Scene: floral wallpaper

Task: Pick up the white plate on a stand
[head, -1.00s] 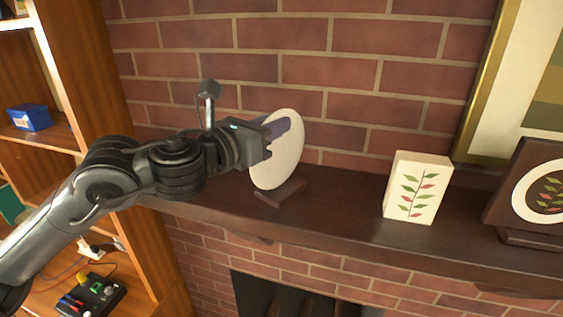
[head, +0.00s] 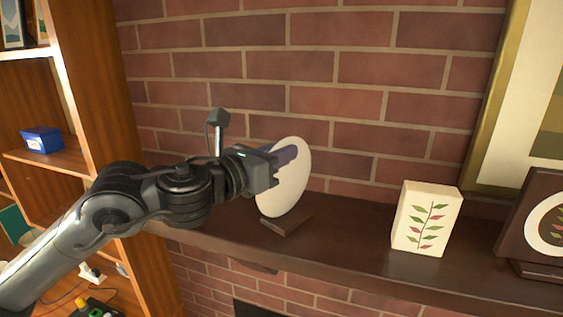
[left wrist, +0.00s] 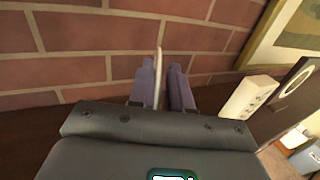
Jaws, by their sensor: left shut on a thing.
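A white round plate (head: 291,188) stands upright on a small dark wooden stand (head: 287,221) on the mantel shelf. My left gripper (head: 284,155) reaches in from the left and is shut on the plate's upper left part. In the left wrist view the plate shows edge-on as a thin white strip (left wrist: 158,75) between the two purple fingers (left wrist: 162,85). The stand is hidden in that view. In the head view the plate's base looks to be at the stand; whether it touches cannot be told. My right gripper is not in view.
On the dark mantel (head: 350,236) to the right stand a cream box with a leaf pattern (head: 426,220) and a dark framed plaque (head: 533,224). A gold-framed picture (head: 527,105) leans behind. A brick wall (head: 300,60) backs the mantel; a wooden shelf unit (head: 100,120) stands left.

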